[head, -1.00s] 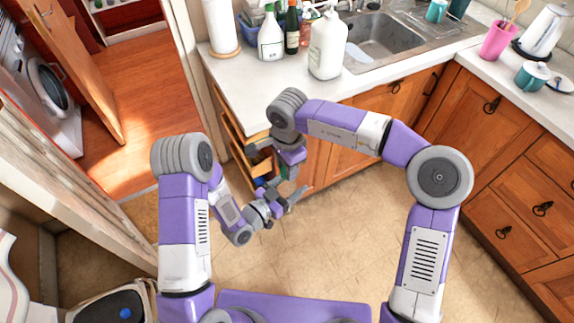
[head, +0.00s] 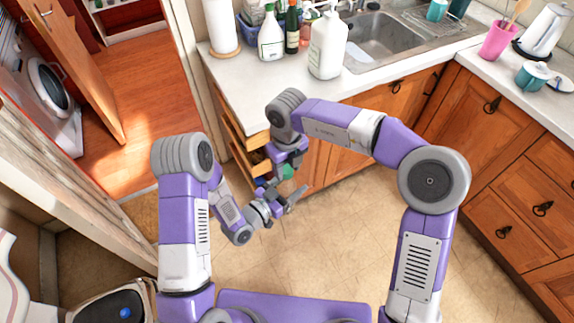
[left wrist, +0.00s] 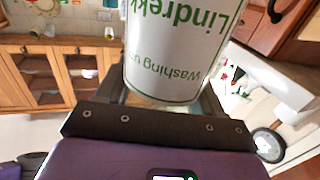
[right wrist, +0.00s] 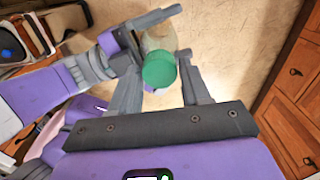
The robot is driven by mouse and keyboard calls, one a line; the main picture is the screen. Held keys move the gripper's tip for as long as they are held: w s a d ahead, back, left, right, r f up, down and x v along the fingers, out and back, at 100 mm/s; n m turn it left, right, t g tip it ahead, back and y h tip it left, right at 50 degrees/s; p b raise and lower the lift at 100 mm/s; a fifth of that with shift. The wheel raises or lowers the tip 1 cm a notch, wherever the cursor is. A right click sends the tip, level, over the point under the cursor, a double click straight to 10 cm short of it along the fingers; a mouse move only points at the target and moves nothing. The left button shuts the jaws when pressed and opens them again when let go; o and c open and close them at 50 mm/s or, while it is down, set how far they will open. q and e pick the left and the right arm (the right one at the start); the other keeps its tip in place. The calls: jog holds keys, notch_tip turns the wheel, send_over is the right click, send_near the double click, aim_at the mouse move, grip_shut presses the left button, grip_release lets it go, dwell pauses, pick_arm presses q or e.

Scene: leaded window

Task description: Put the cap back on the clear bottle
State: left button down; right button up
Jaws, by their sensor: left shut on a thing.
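My left gripper (head: 285,201) is shut on a bottle with a white label and green lettering (left wrist: 178,50), which fills the top of the left wrist view. In the right wrist view the bottle's pale, see-through body (right wrist: 158,38) lies beyond a round green cap (right wrist: 159,71). The cap also shows as a green spot in the head view (head: 288,172). My right gripper (right wrist: 160,62) is open, with one finger on each side of the cap. I cannot tell whether the cap is seated on the bottle. My right wrist hides most of the bottle in the head view.
The counter (head: 285,80) holds a large white pump bottle (head: 327,46), a white bottle with a green cap (head: 271,36) and a paper roll (head: 220,27). Open wooden drawers (head: 240,155) stand close behind my grippers. The floor to the right is clear.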

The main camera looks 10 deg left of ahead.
jog(key=shift+o, duration=1.3)
jog(key=shift+r, duration=2.25)
jog(key=shift+c, duration=0.3)
